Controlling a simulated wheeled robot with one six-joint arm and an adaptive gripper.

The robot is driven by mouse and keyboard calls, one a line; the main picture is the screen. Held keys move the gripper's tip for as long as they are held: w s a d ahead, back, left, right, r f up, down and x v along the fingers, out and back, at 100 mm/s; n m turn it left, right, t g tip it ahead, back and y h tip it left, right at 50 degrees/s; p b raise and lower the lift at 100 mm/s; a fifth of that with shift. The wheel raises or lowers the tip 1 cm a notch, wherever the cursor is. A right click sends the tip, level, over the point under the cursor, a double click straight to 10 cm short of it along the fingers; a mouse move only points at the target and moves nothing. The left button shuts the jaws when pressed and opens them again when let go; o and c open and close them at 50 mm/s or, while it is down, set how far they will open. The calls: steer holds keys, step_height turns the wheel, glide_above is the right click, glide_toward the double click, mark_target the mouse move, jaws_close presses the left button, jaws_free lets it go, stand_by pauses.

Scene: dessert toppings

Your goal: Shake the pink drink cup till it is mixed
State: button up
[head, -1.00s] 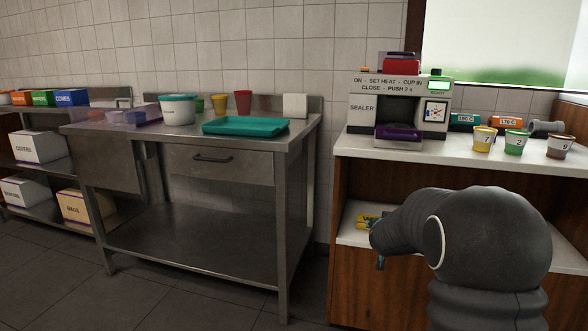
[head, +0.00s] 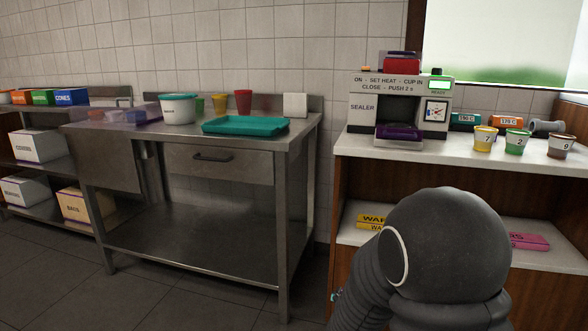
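I see no cup that is clearly the pink drink cup. Cups numbered 7 (head: 484,139), 2 (head: 515,142) and 9 (head: 560,146) stand on the white counter at the right. My arm fills the lower right in front of the counter. Only a small bit of my gripper (head: 337,296) shows at the arm's lower left edge; its fingers and anything in them are hidden.
The sealer machine (head: 398,105) stands on the counter (head: 460,151). A teal tray (head: 246,126) and a white tub (head: 178,109) are on the steel table (head: 190,138). A yellow box (head: 371,220) and a pink box (head: 529,241) lie on the shelf below the counter.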

stand_by(1.2)
stand_by(0.6)
steer(key=shift+r, duration=3.2)
steer(key=shift+f, duration=3.25)
